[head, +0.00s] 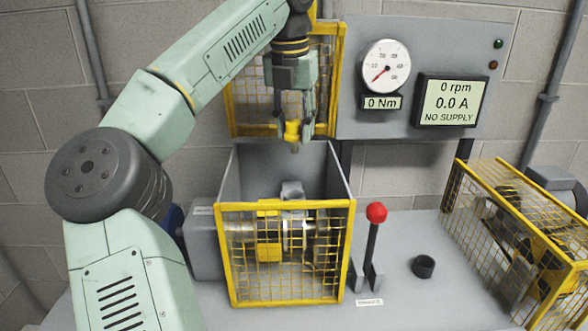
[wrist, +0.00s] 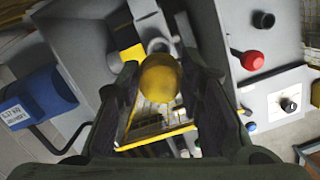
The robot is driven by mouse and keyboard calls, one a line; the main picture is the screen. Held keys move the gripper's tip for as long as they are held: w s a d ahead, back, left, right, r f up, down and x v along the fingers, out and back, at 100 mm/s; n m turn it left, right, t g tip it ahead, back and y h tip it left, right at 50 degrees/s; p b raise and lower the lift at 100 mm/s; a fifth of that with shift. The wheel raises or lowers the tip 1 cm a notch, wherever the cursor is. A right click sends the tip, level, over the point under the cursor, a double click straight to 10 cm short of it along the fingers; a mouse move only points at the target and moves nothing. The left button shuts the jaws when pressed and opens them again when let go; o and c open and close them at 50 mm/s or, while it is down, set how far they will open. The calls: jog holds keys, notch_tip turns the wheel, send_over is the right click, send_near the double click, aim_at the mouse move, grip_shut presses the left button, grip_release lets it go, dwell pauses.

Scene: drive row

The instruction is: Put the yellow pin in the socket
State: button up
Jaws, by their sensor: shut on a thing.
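The yellow pin (head: 292,131) is held upright between the fingers of my gripper (head: 293,126), its grey lower end pointing down. My gripper is shut on it, above the open top of the guarded box. In the wrist view the pin's round yellow head (wrist: 160,78) fills the space between the fingers. Below it, inside the box, a grey upright collar (head: 292,188) stands on the shaft line; it also shows in the wrist view (wrist: 160,44), partly hidden by the pin. A black round cup (head: 423,266) stands on the bench at right. I cannot tell which of these is the socket.
A yellow mesh guard (head: 285,297) fronts the box, with a yellow block (head: 268,238) inside. A red-knobbed lever (head: 376,213) stands right of it. A raised mesh panel (head: 244,100) is behind my gripper. The display (head: 452,101) reads 0 rpm, NO SUPPLY.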

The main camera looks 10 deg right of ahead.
notch_tip(320, 180, down, 11)
jog(key=shift+s+f+p, duration=0.1)
jog(key=shift+p, duration=0.9)
jog(key=shift+f, duration=0.15)
jog(key=shift+f, duration=0.1)
jog(key=shift+f+b, duration=0.4)
jog(key=shift+f, duration=0.15)
jog(key=o, duration=1.3)
jog(key=shift+c, duration=0.2)
